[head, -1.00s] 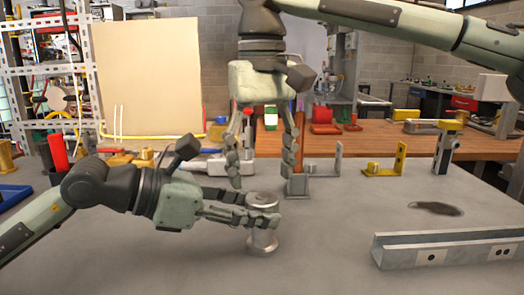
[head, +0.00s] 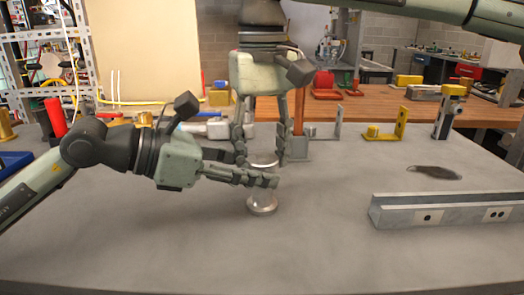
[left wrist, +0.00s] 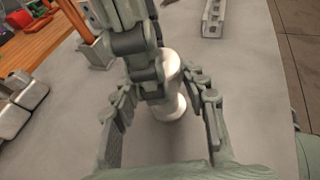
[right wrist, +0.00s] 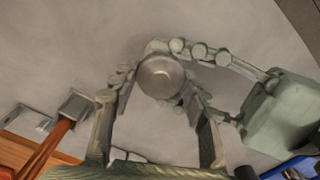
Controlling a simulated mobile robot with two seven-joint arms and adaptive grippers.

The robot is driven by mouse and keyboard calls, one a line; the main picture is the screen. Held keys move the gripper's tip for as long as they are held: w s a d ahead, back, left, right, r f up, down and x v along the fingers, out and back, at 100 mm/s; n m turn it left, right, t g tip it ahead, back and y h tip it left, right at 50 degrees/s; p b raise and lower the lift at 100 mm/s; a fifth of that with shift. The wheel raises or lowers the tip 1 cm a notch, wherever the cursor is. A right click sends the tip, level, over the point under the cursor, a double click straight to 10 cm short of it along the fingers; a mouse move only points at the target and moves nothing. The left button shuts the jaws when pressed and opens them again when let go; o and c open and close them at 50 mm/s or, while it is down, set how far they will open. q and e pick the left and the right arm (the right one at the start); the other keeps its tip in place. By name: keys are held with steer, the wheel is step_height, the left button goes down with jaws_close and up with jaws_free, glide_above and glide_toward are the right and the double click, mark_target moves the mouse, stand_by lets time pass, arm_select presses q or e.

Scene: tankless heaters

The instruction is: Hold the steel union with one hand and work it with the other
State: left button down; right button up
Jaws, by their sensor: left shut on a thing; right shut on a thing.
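The steel union (head: 262,204), a shiny spool shape with wide round ends, stands upright on the grey bench. My left gripper (head: 258,178) reaches in level from the left and is shut around its middle. My right gripper (head: 262,158) points down from above and is shut on its upper end. The right wrist view shows the union's round top (right wrist: 160,76) between the right fingers, with the left fingers beside it. In the left wrist view the union (left wrist: 173,98) is partly hidden by the right gripper's fingers.
A grey steel channel (head: 455,212) lies at the right of the bench. A yellow bracket (head: 388,130), a grey bracket (head: 330,130) and an orange-handled tool (head: 299,110) stand behind. The front bench is clear.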

steer(key=shift+c, duration=1)
steer(key=shift+n, duration=1.7)
steer(key=o, duration=1.3)
steer(key=shift+c, duration=0.2)
steer(key=shift+r, duration=2.3)
